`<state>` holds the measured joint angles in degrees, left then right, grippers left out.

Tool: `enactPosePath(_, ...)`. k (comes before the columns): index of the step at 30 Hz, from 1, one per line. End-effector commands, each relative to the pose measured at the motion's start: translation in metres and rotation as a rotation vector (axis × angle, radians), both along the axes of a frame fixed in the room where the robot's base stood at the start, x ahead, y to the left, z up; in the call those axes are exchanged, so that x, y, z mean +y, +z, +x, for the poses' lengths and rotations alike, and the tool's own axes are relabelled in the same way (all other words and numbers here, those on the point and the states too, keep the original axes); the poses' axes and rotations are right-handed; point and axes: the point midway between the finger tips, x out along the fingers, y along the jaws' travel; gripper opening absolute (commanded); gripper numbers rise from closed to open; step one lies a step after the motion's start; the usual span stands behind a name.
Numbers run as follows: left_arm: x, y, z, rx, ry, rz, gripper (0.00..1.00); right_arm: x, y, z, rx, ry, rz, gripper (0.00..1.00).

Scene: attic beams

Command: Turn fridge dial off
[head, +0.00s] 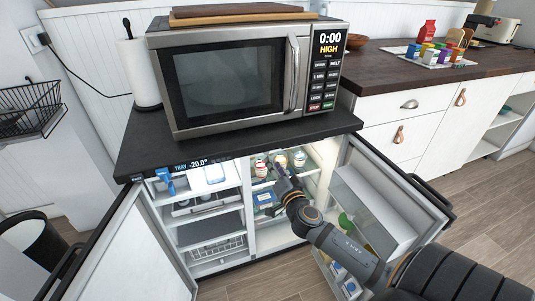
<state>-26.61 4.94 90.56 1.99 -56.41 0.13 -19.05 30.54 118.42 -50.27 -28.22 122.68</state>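The small fridge (243,190) stands open under a black counter, with a left freezer side and a lit right side. My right arm comes in from the lower right, and its gripper (281,177) is at the opening of the lit right compartment, in front of the jars. The fingers are small and dark, and I cannot tell whether they are apart. I cannot make out the fridge dial; the gripper and arm cover part of that compartment. A display strip (191,165) at the top of the freezer side reads -20.0°. My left gripper is not in view.
The open left door (130,245) and open right door (372,205) flank the fridge. Several jars (280,160) and a blue package (265,198) sit inside the right compartment. A microwave (240,80) and a paper towel roll (138,70) stand on top.

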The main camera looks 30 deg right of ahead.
Motion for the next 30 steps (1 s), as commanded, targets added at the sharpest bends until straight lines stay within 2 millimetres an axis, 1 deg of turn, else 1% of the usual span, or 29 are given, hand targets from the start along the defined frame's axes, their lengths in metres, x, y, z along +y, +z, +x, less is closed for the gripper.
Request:
enactPosePath(1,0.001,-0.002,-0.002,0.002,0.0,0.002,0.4,-0.002,0.004,0.012,-0.005,-0.002,0.006,0.34)
enactPosePath(3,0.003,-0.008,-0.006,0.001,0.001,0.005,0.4,-0.006,0.003,0.026,-0.003,-0.002,0.004,0.34)
enactPosePath(6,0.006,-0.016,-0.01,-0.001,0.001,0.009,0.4,-0.01,0.003,0.042,-0.001,-0.001,0.003,0.34)
enactPosePath(9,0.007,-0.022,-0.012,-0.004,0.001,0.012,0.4,-0.012,0.002,0.052,-0.001,0.001,0.002,0.34)
enactPosePath(13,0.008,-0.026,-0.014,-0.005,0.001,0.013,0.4,-0.013,0.001,0.058,0.0,0.003,0.001,0.34)
enactPosePath(19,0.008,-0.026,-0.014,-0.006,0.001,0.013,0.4,-0.013,0.0,0.058,0.0,0.003,0.001,0.34)
enactPosePath(20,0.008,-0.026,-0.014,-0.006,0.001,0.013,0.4,-0.013,0.0,0.058,0.0,0.003,0.001,0.32)
enactPosePath(27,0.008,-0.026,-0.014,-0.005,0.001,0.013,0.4,-0.013,0.0,0.058,0.0,0.003,0.001,0.0)
enactPosePath(30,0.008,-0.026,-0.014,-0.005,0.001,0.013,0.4,-0.013,0.0,0.058,0.0,0.003,0.0,0.0)
